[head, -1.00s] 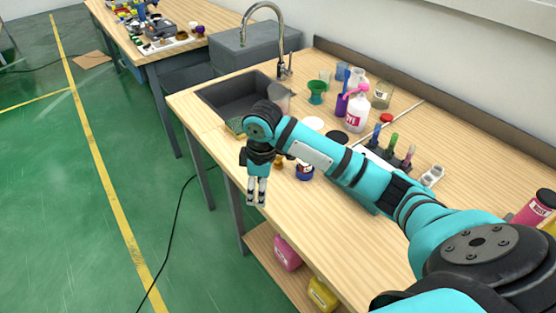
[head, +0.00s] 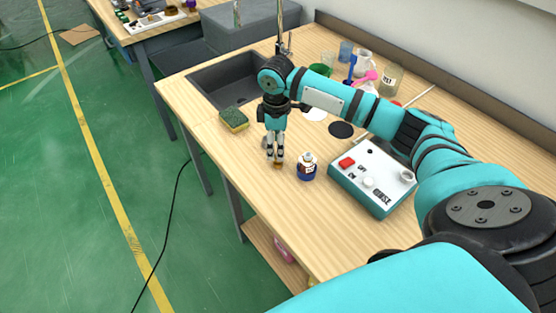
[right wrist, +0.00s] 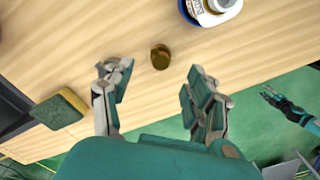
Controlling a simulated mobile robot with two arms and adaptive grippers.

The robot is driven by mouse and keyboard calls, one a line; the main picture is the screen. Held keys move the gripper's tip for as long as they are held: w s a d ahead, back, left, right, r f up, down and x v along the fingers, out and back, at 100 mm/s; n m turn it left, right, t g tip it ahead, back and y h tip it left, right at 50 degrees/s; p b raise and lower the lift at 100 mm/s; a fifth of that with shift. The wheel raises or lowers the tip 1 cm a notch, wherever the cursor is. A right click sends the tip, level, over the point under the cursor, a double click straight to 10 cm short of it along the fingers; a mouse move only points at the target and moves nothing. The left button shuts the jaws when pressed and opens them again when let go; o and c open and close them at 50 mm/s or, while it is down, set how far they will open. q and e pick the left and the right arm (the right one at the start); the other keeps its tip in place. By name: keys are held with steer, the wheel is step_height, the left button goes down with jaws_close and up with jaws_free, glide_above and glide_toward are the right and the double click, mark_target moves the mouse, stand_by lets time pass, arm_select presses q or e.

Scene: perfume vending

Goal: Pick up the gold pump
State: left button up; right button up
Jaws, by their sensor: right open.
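The gold pump (head: 278,166) is a small brownish-gold piece on the wooden table near its front edge. In the right wrist view the gold pump (right wrist: 160,57) shows whole, just beyond and between my fingertips. My right gripper (head: 275,158) points down over it; in the head view the fingertips partly cover it. In the right wrist view my right gripper (right wrist: 158,76) is open, with a finger on either side and nothing held. My left gripper (right wrist: 279,99) shows small at the right of the right wrist view, over the green floor; its jaw state is unclear.
A blue-and-white jar (head: 307,167) stands close to the right of the pump. A green-and-yellow sponge (head: 233,120) lies left, by the dark sink (head: 222,86). A teal control box (head: 360,192) with a red button stands right. Bottles stand behind my right arm.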

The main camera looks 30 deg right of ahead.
mark_target(278, 163)
steer(key=shift+s+a+f, duration=0.1)
steer(key=shift+s+f, duration=0.05)
steer(key=shift+f, duration=0.65)
step_height(278, 163, down, 4)
steer(key=shift+r+p, duration=0.1)
steer(key=shift+p, duration=0.55)
steer(key=shift+f, duration=0.3)
steer(key=c, duration=0.5)
arm_select(q)
steer(key=shift+t, duration=0.3)
steer(key=w, duration=0.1)
steer(key=w+d+r, duration=0.1)
steer(key=w, duration=0.1)
steer(key=shift+w+d+r, duration=0.2)
steer(key=shift+w+r, duration=0.05)
arm_select(e)
steer(key=c, duration=0.4)
